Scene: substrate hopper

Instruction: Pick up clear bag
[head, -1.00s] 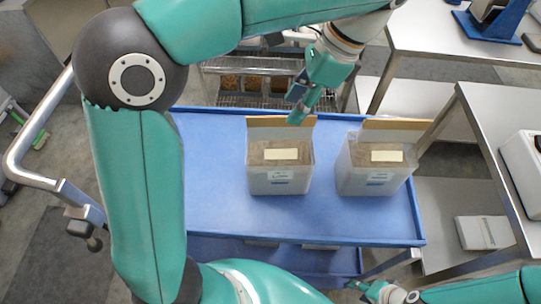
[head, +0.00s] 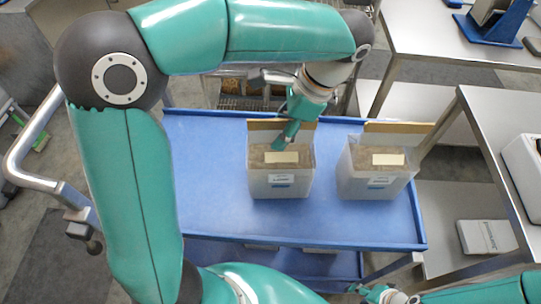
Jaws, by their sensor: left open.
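Two clear bags of brown substrate stand upright on the blue cart. The left clear bag (head: 279,180) and the right clear bag (head: 374,180) each have a pale label and a tan flap raised at the back. My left gripper (head: 281,143) points down over the left bag, at its back flap and top opening. It is open, and its fingers partly cover the flap; I cannot tell whether they touch the bag. My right gripper (head: 366,291) is at the bottom edge, in front of the cart and away from both bags. Its fingers are too small and cut off to read.
The blue cart top (head: 215,190) has a raised rim and free room left of the bags. A metal rack stands behind it. Steel tables (head: 435,35) are at the back right and right. A white box (head: 484,237) lies on the lower right shelf.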

